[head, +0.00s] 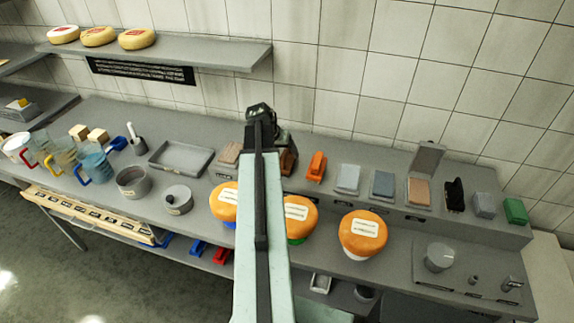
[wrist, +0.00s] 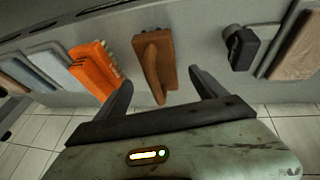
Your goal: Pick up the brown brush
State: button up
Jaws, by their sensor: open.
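The brown brush (wrist: 165,48) lies on the grey counter, in the upper middle of the wrist view, with its handle pointing down between my fingertips. In the head view the brown brush (head: 288,163) is partly hidden behind my arm. My gripper (wrist: 160,82) is open and empty, with one finger on each side of the handle's end. Whether the fingers are level with the brush or above it, I cannot tell. In the head view my gripper (head: 261,112) is dark and seen from behind, near the wall side of the counter.
An orange brush (wrist: 95,70) lies close beside the brown one; it also shows in the head view (head: 316,166). A dark-ended grey item (wrist: 240,47) is on the other side. The tiled wall (head: 400,60) is close behind.

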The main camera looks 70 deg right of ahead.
jog(key=b+x, duration=0.3)
jog(key=x, duration=0.1)
jog(key=shift+d+f, duration=0.3)
jog(key=shift+f, duration=0.05)
jog(key=shift+r, duration=0.2)
jog(key=c, duration=1.6)
jog(key=shift+c, duration=0.2)
jog(key=shift+r, duration=0.15)
notch_tip(320, 180, up, 10)
jog(key=p, duration=1)
